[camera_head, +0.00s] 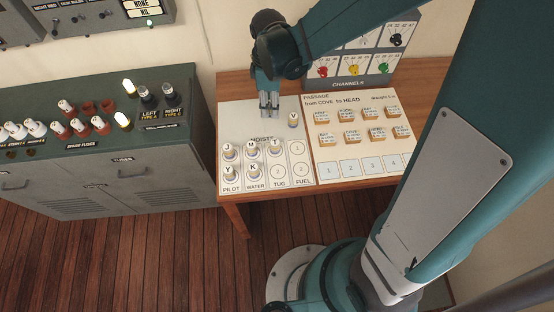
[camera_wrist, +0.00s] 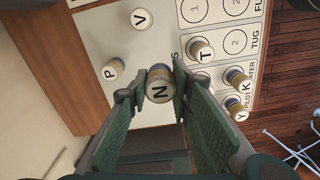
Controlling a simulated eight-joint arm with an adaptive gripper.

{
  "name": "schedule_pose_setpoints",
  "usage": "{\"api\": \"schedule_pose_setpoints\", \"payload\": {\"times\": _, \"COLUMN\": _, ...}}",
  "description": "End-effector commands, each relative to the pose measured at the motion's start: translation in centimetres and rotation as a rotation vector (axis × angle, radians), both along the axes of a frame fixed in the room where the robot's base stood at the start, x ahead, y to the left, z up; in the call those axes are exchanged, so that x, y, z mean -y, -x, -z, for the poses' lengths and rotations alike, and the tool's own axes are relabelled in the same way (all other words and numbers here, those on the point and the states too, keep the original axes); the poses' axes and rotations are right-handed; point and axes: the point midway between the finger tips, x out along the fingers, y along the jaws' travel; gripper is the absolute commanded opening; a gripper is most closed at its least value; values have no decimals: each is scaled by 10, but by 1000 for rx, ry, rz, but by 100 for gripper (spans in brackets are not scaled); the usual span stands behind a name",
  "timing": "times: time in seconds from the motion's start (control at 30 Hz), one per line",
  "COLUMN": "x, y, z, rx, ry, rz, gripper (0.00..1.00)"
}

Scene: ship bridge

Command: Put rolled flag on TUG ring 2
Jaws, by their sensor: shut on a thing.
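My gripper (camera_wrist: 160,88) is shut on a rolled flag marked N (camera_wrist: 160,84), a small cylinder with a pale lettered top. In the head view my gripper (camera_head: 269,113) points down over the upper part of the white board (camera_head: 238,117), above its rings. TUG ring 2 (camera_head: 277,171) is empty, and it also shows in the wrist view (camera_wrist: 235,41). A flag marked T (camera_head: 274,151) stands upright on the TUG ring above it. The held flag is hard to make out in the head view.
Flags marked J (camera_head: 228,151), M (camera_head: 251,150), Y (camera_head: 228,173) and K (camera_head: 253,172) fill the PILOT and WATER rings. Both FUEL rings (camera_head: 299,148) are empty. Loose flags V (camera_head: 293,120) and P (camera_wrist: 113,69) stand on the board. A passage board (camera_head: 355,149) with blocks lies right.

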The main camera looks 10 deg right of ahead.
Motion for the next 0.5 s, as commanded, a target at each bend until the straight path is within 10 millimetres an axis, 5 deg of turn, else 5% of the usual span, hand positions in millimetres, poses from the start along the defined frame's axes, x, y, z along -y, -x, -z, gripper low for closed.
{"api": "schedule_pose_setpoints", "payload": {"times": 0.5, "x": -3, "y": 85, "z": -5, "rx": 0, "ry": 0, "rz": -27, "gripper": 13}}
